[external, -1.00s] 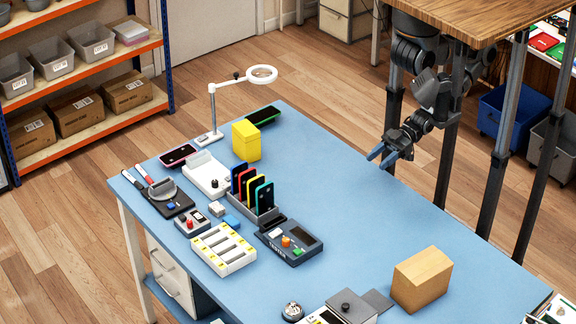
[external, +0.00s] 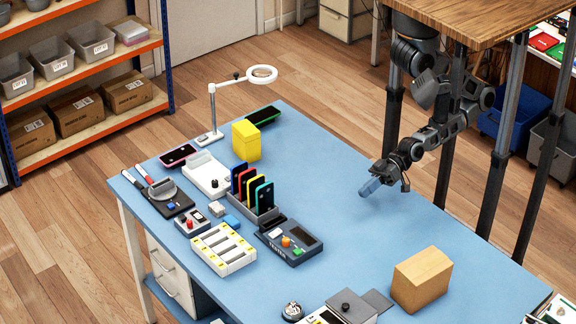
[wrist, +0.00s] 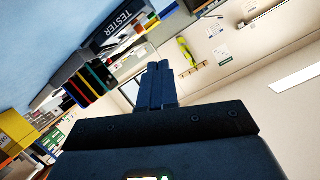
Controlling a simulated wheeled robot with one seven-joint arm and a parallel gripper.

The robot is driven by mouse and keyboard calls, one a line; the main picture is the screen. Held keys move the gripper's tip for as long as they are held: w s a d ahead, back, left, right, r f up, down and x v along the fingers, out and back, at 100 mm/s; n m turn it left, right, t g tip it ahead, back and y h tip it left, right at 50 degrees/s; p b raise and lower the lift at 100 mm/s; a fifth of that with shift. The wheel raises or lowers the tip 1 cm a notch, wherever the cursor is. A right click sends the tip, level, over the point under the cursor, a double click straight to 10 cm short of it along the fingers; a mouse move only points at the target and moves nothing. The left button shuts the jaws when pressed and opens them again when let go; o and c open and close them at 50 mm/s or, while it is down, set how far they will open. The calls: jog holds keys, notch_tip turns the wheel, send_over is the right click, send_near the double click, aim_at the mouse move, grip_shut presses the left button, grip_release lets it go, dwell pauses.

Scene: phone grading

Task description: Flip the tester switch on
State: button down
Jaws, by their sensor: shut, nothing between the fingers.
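The tester is a dark grey box (external: 290,241) on the blue table, with a small screen and an orange and a green control on top. Its side marked TESTER (wrist: 120,22) shows at the top of the wrist view. The position of its switch is too small to tell. My gripper (external: 368,189) is above the table, to the right of the tester and well apart from it. Its blue fingers are together and empty; they also show in the wrist view (wrist: 158,72).
A rack of coloured phones (external: 262,213) stands just behind the tester. A white battery tray (external: 224,265) is at its left, and a cardboard box (external: 421,278) stands to the right. A yellow box (external: 246,141) is farther back. The table between tester and gripper is clear.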

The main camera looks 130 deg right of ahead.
jog(key=w+a+r+n+g+y+b, duration=0.1)
jog(key=w+a+r+y, duration=0.25)
jog(key=w, duration=0.55)
jog(key=w+a+r+n+g+y, duration=0.1)
jog(key=w+a+r+y, duration=0.2)
jog(key=w, duration=0.5)
jog(key=w+a+r+g+y+b, duration=0.1)
jog(key=w+a+r+y, duration=0.2)
jog(key=w, duration=0.6)
jog(key=s+d+f+n+g+h, duration=0.1)
jog(key=d+g+h, duration=0.3)
jog(key=d, duration=0.6)
jog(key=s+d+n+g+h+b, duration=0.1)
jog(key=d+g+h, duration=0.4)
jog(key=d, duration=0.5)
jog(key=shift+s+d+f+n+h, duration=0.2)
jog(key=shift+d+f+n+h, duration=0.2)
jog(key=shift+n, duration=0.1)
send_over(278, 231)
jog(key=f, duration=1.2)
jog(key=shift+s+f, duration=0.1)
jog(key=shift+s, duration=0.2)
jog(key=shift+x, duration=0.8)
